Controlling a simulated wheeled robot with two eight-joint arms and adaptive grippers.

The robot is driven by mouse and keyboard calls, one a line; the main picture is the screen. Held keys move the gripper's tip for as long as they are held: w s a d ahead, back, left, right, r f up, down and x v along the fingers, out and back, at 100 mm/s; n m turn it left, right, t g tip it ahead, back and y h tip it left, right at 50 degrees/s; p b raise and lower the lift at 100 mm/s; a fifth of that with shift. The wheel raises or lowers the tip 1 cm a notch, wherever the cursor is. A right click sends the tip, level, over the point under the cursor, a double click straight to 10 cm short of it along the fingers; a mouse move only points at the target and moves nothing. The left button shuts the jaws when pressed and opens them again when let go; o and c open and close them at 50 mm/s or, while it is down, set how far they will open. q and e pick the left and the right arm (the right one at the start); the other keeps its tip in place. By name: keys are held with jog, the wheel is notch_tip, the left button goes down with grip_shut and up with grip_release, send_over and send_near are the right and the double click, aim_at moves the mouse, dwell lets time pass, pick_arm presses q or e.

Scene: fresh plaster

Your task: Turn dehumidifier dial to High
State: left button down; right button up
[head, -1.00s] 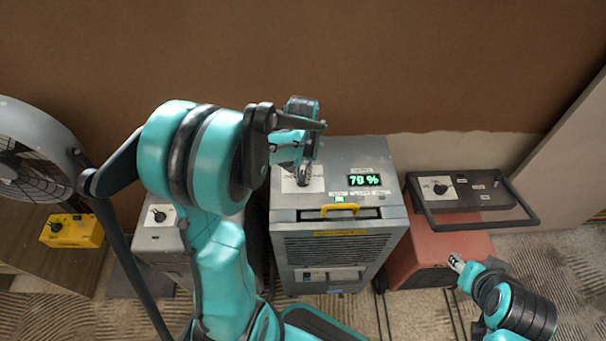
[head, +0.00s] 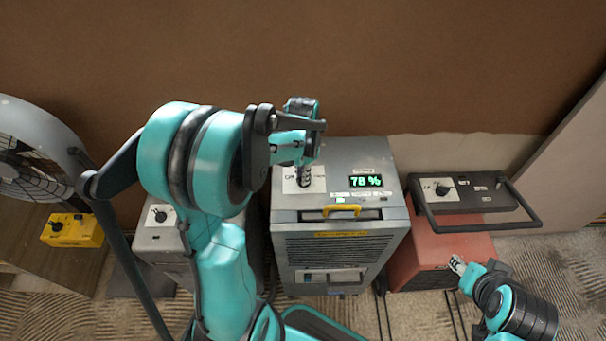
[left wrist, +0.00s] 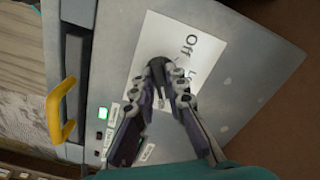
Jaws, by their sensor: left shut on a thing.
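The grey dehumidifier (head: 385,215) stands below the brown wall. Its green display (head: 366,181) reads 78 %. My left gripper (head: 304,182) comes down from above onto its top panel. In the left wrist view, the left gripper's fingers (left wrist: 166,84) are closed around the black dial (left wrist: 158,66). The white dial label (left wrist: 205,62) shows "Off" and part of another word; the other markings are hidden, so I cannot read the setting. One small lamp (left wrist: 103,113) glows green. My right gripper (head: 458,264) is away at the lower right; its jaws are too small to judge.
A yellow handle (head: 341,209) crosses the dehumidifier's front edge. A red machine (head: 440,246) with a black-framed dial panel stands to the right. A grey box with a dial (head: 158,239), a yellow control box (head: 72,230) and a fan (head: 32,150) are left.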

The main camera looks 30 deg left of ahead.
pick_arm(q)
jog(key=shift+m, duration=0.3)
dwell(0.4)
jog(key=c, duration=1.5)
grip_release()
jog(key=shift+c, duration=0.2)
notch_tip(320, 180, up, 12)
jog(key=s+d+f+n+t+b, duration=0.1)
jog(key=s+d+n+t, duration=0.4)
jog(key=s+d, duration=0.5)
jog(key=shift+s+d+f+n+t+b, duration=0.2)
jog(key=shift+s+f+n+t+b, duration=0.3)
jog(key=shift+t, duration=0.6)
